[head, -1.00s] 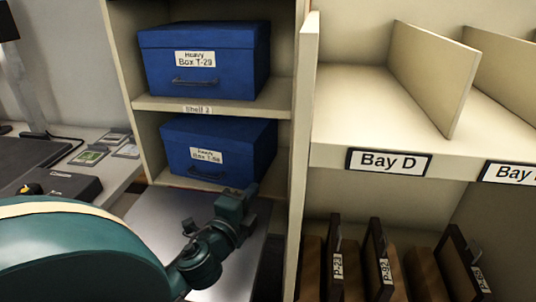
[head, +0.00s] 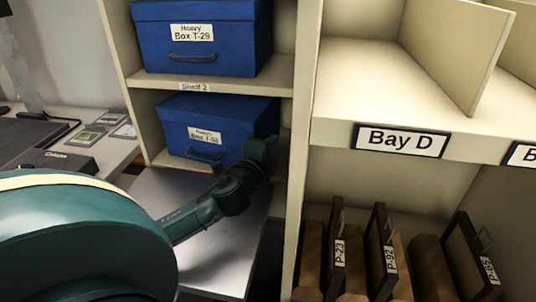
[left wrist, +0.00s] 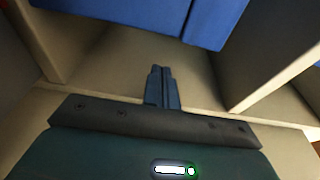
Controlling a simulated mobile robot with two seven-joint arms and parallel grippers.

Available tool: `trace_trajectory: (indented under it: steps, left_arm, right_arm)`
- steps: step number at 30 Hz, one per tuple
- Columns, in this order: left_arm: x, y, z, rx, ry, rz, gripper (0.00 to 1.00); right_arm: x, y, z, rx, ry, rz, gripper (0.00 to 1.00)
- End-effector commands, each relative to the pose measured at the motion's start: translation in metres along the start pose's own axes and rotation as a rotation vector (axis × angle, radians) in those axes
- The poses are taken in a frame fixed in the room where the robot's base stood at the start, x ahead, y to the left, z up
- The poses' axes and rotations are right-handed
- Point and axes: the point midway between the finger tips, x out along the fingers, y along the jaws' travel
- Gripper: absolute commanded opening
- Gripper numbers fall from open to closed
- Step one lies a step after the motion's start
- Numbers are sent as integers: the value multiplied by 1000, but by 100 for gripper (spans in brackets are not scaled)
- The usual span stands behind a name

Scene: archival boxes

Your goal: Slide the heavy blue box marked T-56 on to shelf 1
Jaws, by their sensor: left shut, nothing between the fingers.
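The blue box marked Heavy, probably T-56 (head: 180,125), stands in the lower compartment of the shelf unit, below the Shelf 2 board. Its label is small and blurred, and a dark handle is below it. My left gripper (head: 268,152) is at the box's right front corner and hides part of it. I cannot tell if they touch. In the left wrist view the shut, empty fingers (left wrist: 162,88) point into the compartment, with blue box surface (left wrist: 130,12) at the top. My right gripper is not in view.
Another blue box, T-29 (head: 200,45), stands on shelf 2 (head: 225,86) above. A bare grey metal surface (head: 190,200) lies in front of the lower compartment. An upright panel (head: 302,120) is close on the right, beside Bay D (head: 400,140) with framed items below.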

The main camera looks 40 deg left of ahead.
Motion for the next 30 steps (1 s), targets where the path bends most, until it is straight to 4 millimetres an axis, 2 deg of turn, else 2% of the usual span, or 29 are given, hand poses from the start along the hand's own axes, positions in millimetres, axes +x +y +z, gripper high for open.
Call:
trace_trajectory:
  steps: [7,23,27,30]
  left_arm:
    - [-10,3,25,4,1,3,0]
    - [-13,0,33,1,1,2,0]
    - [-18,-1,45,0,-1,5,0]
    - [-20,0,54,1,-4,5,0]
  right_arm:
    - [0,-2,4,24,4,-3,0]
    - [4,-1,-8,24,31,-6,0]
    - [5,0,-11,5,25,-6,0]
    - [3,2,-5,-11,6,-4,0]
